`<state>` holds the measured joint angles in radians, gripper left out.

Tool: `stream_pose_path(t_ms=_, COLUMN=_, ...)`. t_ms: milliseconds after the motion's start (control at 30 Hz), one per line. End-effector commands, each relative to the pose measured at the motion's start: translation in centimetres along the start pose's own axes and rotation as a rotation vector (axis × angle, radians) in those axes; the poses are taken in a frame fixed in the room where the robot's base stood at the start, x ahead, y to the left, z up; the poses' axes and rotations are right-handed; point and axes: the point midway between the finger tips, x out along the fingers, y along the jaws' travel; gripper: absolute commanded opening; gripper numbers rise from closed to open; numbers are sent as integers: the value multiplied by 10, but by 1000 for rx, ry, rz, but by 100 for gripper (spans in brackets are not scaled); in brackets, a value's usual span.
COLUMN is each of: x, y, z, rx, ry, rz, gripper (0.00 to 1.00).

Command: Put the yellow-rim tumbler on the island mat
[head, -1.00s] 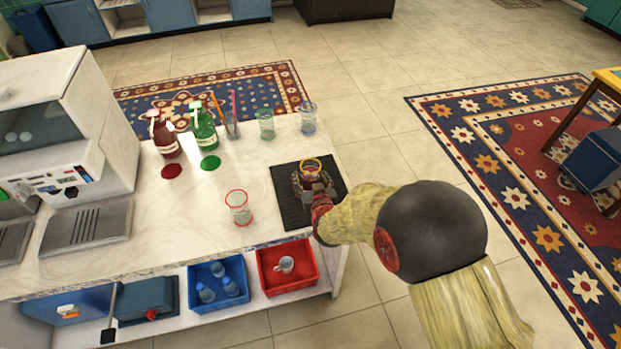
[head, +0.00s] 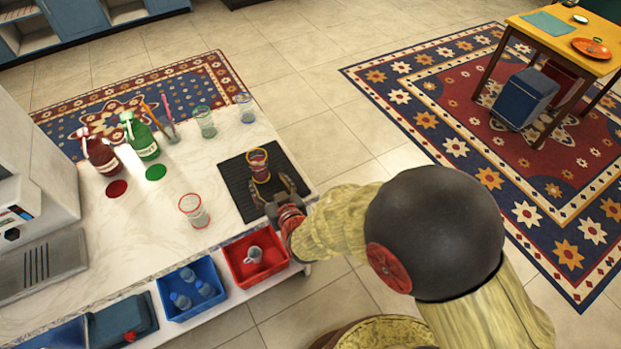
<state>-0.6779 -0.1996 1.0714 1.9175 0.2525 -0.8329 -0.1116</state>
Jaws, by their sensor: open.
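The yellow-rim tumbler (head: 258,164) stands upright on the black island mat (head: 233,183), toward the mat's far middle part. My gripper (head: 271,187) is open over the mat, on the near side of the tumbler. Its two fingers are spread, with the tumbler just beyond or between their tips; I cannot tell whether they touch it. The tumbler's base is partly hidden by the gripper.
A red-rim tumbler (head: 194,211) stands left of the mat. A green tumbler (head: 205,122) and a blue tumbler (head: 245,108) stand behind it. Red (head: 103,156) and green (head: 142,139) bottles are further left. Red (head: 274,266) and blue bins (head: 207,302) sit below the counter's near edge.

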Motion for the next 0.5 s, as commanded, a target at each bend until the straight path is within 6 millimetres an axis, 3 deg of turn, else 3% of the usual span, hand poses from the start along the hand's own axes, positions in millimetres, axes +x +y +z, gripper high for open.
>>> stream_pose_path(t_ms=267, x=-2, y=7, z=-10, rx=10, ry=-12, rz=6, gripper=58)
stream_pose_path(t_ms=367, x=-10, y=28, z=-33, rx=38, ry=-50, rz=23, gripper=58)
stream_pose_path(t_ms=500, x=-47, y=76, z=-77, rx=94, ry=-150, rz=60, gripper=58)
